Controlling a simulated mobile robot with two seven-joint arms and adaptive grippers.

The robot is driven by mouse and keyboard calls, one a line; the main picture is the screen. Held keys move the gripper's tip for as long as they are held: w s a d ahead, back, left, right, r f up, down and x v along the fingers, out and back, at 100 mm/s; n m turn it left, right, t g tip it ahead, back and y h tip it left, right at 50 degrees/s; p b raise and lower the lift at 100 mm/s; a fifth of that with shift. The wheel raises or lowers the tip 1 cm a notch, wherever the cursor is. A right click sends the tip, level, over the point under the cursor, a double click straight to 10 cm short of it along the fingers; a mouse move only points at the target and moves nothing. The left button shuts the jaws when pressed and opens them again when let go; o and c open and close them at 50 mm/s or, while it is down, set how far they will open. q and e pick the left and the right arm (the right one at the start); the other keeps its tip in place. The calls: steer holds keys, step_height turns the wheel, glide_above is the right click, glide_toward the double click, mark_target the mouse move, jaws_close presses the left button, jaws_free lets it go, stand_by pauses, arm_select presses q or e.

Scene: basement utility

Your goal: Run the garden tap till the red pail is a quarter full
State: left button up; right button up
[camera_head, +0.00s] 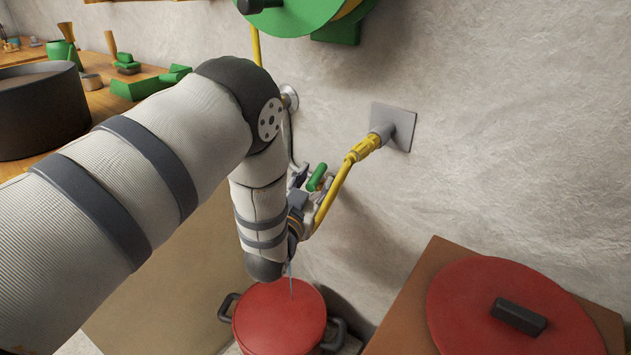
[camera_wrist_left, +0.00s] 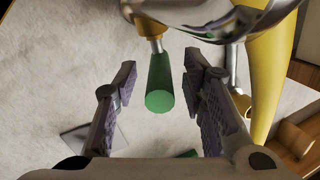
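The red pail (camera_head: 278,322), with two dark side handles, stands on the floor below the tap, with no lid on it. A thin pale streak (camera_head: 291,283), which looks like water, runs down from behind my left forearm into the pail. I cannot tell the level inside. The tap's green lever (camera_head: 317,177) shows at the yellow pipe (camera_head: 340,183). My left gripper (camera_wrist_left: 157,108) is open, its two fingers either side of the green lever (camera_wrist_left: 160,85) with visible gaps. My left arm hides much of the tap. My right gripper is out of view.
A red lid (camera_head: 470,305) with a dark handle lies on a wooden box (camera_head: 405,320) at the right. A wall plate (camera_head: 395,125) holds the pipe. A green reel (camera_head: 305,15) hangs above. A bench at the left holds a dark pot (camera_head: 40,110) and green items.

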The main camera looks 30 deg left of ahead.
arm_select(q)
steer(key=shift+w+a, duration=0.1)
steer(key=shift+w, duration=0.4)
jaws_close()
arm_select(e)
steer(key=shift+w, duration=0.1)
arm_select(q)
steer(key=m+h, duration=0.1)
steer(key=h, duration=0.1)
steer(key=shift+a+r+m+h+p, duration=0.15)
steer(key=shift+a+m+h+p, duration=0.25)
steer(key=shift+a+f+m+h, duration=0.15)
steer(key=shift+m+h, duration=0.35)
steer(key=shift+h, duration=0.3)
steer(key=shift+a+f+m+h, duration=0.1)
steer(key=shift+m+h, duration=0.4)
steer(key=shift+h, duration=0.3)
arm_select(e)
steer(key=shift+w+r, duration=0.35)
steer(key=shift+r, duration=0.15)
arm_select(q)
jaws_free()
